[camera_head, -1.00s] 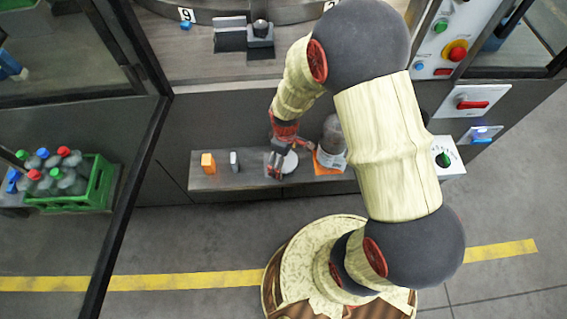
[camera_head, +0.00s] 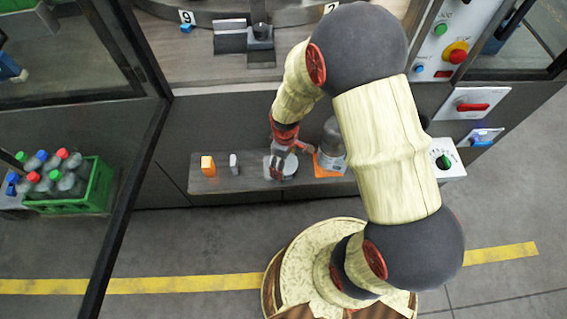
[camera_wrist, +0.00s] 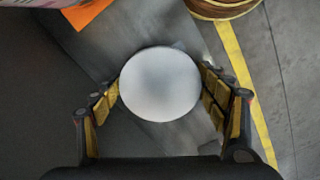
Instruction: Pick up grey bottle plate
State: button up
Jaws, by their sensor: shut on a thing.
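The grey bottle plate (camera_wrist: 160,84) is a pale round disc in the middle of the wrist view, seen from above. My gripper (camera_wrist: 161,90) has one yellow-padded finger on each side of it, close against its rim, and is shut on it. In the head view my gripper (camera_head: 280,167) is low over the dark shelf, at the plate (camera_head: 290,168), partly covering it. I cannot tell whether the plate touches the shelf.
The dark shelf (camera_head: 255,183) also bears an orange block (camera_head: 208,166), a small grey block (camera_head: 233,163), and a clear bottle (camera_head: 332,140) by an orange base (camera_head: 326,170), close right of my gripper. A green crate (camera_head: 98,186) of bottles stands far left.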

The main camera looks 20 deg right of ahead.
jog(key=shift+c, duration=1.2)
jog(key=shift+r, duration=0.45)
notch_tip(320, 180, up, 2)
jog(key=shift+r+p, duration=0.2)
jog(key=shift+p, duration=0.55)
jog(key=s+r+p, duration=0.1)
jog(key=s+a+r+p, duration=0.1)
jog(key=r, duration=0.1)
jog(key=s+r, duration=0.1)
jog(key=r, duration=0.1)
jog(key=shift+s+a+r+p, duration=0.15)
jog(key=shift+s+a+p, duration=0.2)
jog(key=shift+s+p, duration=0.05)
jog(key=s+a+r+p, duration=0.3)
jog(key=s+r, duration=0.1)
jog(key=s, duration=0.5)
jog(key=shift+a+r, duration=0.2)
jog(key=shift+a, duration=0.05)
